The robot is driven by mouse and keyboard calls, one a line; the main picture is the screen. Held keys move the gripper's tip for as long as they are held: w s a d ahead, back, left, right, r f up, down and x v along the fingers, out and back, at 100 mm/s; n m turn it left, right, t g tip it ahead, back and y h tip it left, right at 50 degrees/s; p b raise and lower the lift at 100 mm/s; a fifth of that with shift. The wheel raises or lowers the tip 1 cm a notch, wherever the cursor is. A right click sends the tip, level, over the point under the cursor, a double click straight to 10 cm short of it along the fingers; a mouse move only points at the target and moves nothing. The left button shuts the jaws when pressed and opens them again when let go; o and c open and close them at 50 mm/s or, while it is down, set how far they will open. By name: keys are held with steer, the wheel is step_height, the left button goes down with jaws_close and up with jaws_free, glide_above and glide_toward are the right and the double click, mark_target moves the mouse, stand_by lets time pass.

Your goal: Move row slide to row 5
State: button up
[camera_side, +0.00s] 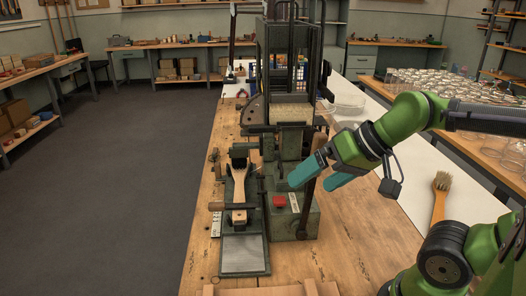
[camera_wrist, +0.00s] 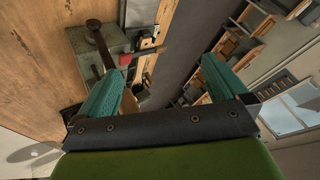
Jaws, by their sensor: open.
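The tufting machine (camera_side: 291,110) stands on the wooden bench. Left of its base is a low fixture, which appears to be the row slide (camera_side: 254,222), holding a brush (camera_side: 239,188) with dark bristles and a wooden handle. A small white scale strip (camera_side: 216,223) lies at its left; its numbers are too small to read, so I cannot tell the row. My gripper (camera_side: 316,181), with teal fingers, is open and empty, right of the slide near the machine's dark lever. In the wrist view, my fingers (camera_wrist: 160,68) are spread, with the machine base (camera_wrist: 92,42) beyond the left one.
A red button (camera_side: 279,201) sits on the machine base. The upright lever (camera_side: 311,190) stands close to my fingers. Another brush (camera_side: 440,195) lies on the right. Clear jars (camera_side: 440,82) crowd the table behind. Bare bench (camera_side: 350,250) lies at the front right.

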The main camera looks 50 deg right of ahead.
steer(key=shift+s+d+f+h, duration=0.15)
steer(key=shift+f+h, duration=0.15)
steer(key=shift+f, duration=0.15)
steer(key=shift+c, duration=0.3)
steer(key=shift+d+n, duration=0.1)
steer(key=shift+n, duration=0.2)
steer(key=shift+c, duration=1.1)
steer(key=shift+n+g, duration=0.3)
steer(key=r, duration=1.1)
steer(key=shift+w+d, duration=0.25)
steer(key=shift+w, duration=0.1)
steer(key=c, duration=0.7)
steer(key=w+d+n+h, duration=0.3)
steer(key=w+n, duration=0.5)
steer(key=w, duration=0.1)
steer(key=w+d+n+h, duration=0.2)
steer(key=w+n+h, duration=0.2)
steer(key=w+n, duration=0.5)
steer(key=w+a+n+t+h, duration=0.1)
steer(key=w+a+n+h, duration=0.15)
steer(key=w+n, duration=0.45)
steer(key=w+a+n+t+h, duration=0.1)
steer(key=w+a+n+h, duration=0.1)
steer(key=w+a+n, duration=0.4)
glide_toward(217, 165)
steer(key=x, duration=0.9)
steer(key=shift+w+d+f, duration=0.15)
